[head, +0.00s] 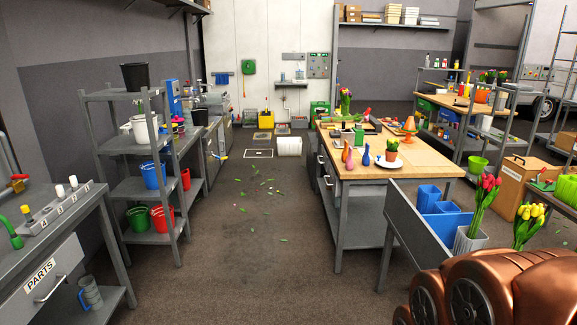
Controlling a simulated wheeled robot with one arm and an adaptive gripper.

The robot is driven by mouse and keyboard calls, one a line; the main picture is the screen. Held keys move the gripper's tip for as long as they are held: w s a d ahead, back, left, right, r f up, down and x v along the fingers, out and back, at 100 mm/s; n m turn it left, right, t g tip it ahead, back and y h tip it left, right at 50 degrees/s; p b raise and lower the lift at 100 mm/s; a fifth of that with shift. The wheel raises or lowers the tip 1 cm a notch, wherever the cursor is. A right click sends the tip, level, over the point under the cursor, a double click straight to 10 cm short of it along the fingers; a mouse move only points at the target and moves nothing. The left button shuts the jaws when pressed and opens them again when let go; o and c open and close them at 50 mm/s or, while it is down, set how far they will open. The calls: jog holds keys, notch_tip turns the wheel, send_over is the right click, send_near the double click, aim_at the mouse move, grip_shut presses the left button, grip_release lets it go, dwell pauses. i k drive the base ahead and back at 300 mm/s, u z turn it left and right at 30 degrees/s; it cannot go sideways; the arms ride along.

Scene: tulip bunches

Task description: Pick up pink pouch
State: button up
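I cannot make out a pink pouch for certain in the head view. A small pink vase-like object (350,169) stands near the front of the wooden-topped workbench (425,166), among orange and blue ones. A small pinkish-red item (367,113) is at the back of the same bench, too small to identify. Copper-coloured links of my own arm fill the bottom right corner. My gripper is not in view.
A grey shelf unit (128,187) with buckets stands left, behind a grey table (60,232). Potted red tulips (484,205) and yellow tulips (529,222) are close on the right. The middle floor (258,240) is open, with scattered leaves and petals.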

aim_at(349, 164)
jog(key=i, duration=2.65)
jog(key=u, duration=0.6)
